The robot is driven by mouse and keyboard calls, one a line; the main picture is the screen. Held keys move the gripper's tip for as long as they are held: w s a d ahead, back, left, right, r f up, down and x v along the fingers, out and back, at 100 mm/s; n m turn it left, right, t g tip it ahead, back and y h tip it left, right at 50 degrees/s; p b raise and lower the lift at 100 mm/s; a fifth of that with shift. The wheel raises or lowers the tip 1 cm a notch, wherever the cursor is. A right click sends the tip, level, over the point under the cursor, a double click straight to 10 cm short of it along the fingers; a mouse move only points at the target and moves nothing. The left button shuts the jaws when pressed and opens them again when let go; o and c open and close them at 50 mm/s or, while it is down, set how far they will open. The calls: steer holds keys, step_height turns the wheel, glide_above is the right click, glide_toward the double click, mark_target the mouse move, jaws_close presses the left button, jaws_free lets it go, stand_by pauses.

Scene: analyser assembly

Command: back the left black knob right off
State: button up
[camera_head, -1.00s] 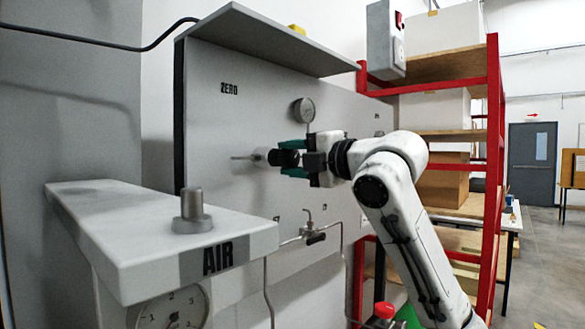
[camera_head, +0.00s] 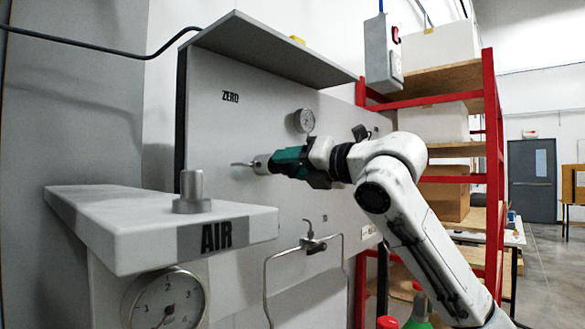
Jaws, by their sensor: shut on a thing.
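My gripper (camera_head: 281,163) reaches in from the right to the grey analyser panel (camera_head: 228,128), below the word ZERO. Its green fingers are shut on the left black knob, which they now almost wholly hide. The gripper is rolled so that one finger faces me. I cannot tell how far the knob stands from its seat.
A small round gauge (camera_head: 304,120) sits on the panel just above my gripper. Below are bent metal tubes with a small valve (camera_head: 313,243). A white AIR shelf (camera_head: 125,222) juts out at the front left. A red rack (camera_head: 490,150) stands behind my arm.

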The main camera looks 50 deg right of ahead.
steer(key=shift+f+n, duration=0.15)
steer(key=shift+n, duration=0.25)
steer(key=o, duration=1.1)
steer(key=shift+c, duration=0.2)
steer(key=s+b, duration=0.1)
steer(key=s, duration=0.9)
steer(key=shift+s+d, duration=0.2)
steer(key=shift+s, duration=0.2)
steer(key=shift+w, duration=0.1)
